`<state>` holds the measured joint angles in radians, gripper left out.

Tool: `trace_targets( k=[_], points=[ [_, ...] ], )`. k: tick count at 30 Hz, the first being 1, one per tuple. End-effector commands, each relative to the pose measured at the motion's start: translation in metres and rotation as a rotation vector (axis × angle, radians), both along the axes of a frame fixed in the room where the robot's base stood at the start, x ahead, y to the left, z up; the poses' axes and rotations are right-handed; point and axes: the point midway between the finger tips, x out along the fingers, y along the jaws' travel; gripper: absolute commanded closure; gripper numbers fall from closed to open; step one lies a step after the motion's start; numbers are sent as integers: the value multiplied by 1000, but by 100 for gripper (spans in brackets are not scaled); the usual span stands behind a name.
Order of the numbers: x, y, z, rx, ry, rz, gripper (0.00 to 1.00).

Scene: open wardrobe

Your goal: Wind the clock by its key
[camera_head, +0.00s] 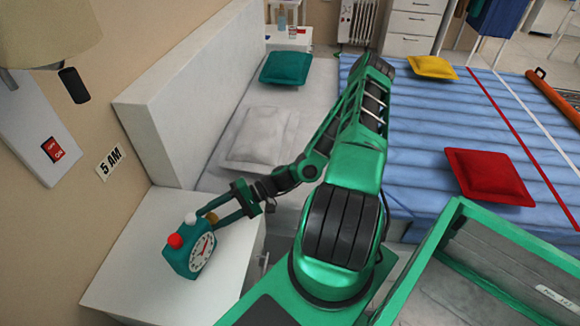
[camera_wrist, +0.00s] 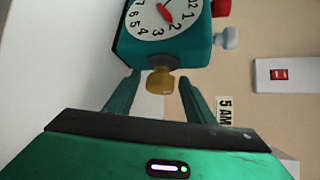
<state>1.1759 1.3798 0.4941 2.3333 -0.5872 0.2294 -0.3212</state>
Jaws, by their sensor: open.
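A teal alarm clock (camera_head: 190,252) with a white dial, red hands and a red and a white knob on top stands on the white nightstand (camera_head: 135,262). Its brass key (camera_head: 211,217) sticks out of the side facing my gripper (camera_head: 217,212). In the wrist view the clock (camera_wrist: 190,50) is at the top, with the key (camera_wrist: 160,80) below it. My gripper (camera_wrist: 158,88) is open, its two fingers on either side of the key, with a visible gap to each. The fingertips are close to the clock's side.
A bed with a pale headboard (camera_head: 165,115) and several pillows lies behind the nightstand. A lamp (camera_head: 45,35) hangs at the upper left. A wall switch (camera_head: 52,150) and a "5 AM" note (camera_head: 110,163) are on the wall. A green-framed crate (camera_head: 450,215) is at the lower right.

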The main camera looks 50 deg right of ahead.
Motion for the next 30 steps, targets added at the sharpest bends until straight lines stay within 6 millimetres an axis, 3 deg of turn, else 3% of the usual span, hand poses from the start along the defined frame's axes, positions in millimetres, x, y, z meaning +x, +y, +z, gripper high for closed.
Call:
trace_targets(
  k=[21,30],
  points=[
    [0,0,-1,157,-399,-2,51],
    [-17,-40,-2,151,-399,-1,51]
  ],
)
